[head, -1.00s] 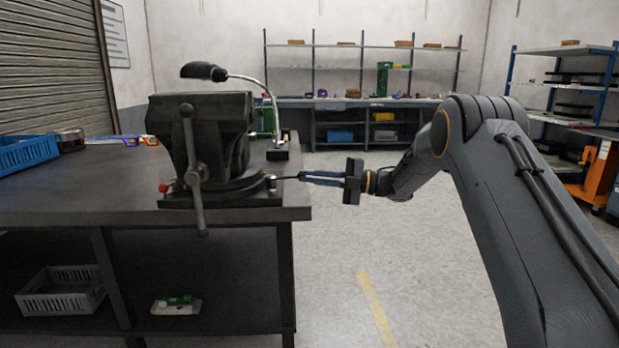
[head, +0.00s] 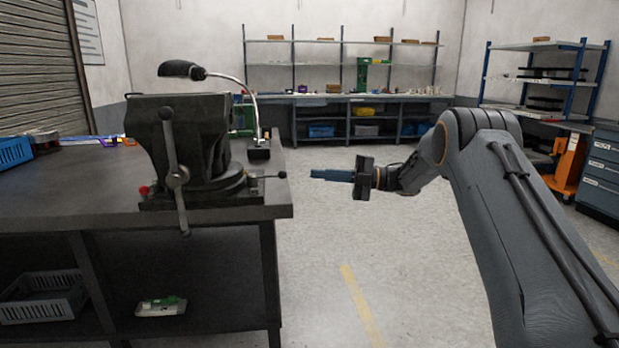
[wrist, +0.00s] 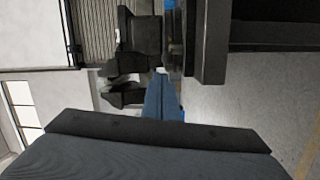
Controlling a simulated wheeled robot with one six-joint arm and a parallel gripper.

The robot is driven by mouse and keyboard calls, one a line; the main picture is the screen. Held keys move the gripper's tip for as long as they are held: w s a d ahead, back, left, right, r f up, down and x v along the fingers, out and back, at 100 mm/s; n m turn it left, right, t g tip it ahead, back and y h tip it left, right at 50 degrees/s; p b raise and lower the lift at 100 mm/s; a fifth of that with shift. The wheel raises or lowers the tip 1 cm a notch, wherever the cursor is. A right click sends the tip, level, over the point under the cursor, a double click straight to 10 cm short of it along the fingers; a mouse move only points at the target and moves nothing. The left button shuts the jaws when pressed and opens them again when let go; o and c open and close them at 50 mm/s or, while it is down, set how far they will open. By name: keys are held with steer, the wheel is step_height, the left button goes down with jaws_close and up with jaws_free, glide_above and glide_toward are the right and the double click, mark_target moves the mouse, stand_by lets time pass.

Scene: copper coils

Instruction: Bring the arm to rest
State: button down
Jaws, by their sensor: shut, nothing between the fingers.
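My gripper (head: 318,174) is in the middle of the head view, at the end of my outstretched arm. Its blue fingers are shut with nothing between them and point left toward the workbench. They are in open air, to the right of the bench corner. In the wrist view the closed blue fingers (wrist: 163,100) show at the centre, with the dark vise behind them.
A dark workbench (head: 80,200) fills the left, carrying a large vise (head: 185,140) with a handle, a lamp (head: 235,85) and a blue crate (head: 14,152). A grey crate (head: 42,300) sits on its lower shelf. The floor (head: 330,250) right of the bench is clear.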

steer(key=shift+w+d, duration=0.15)
steer(key=shift+d, duration=0.25)
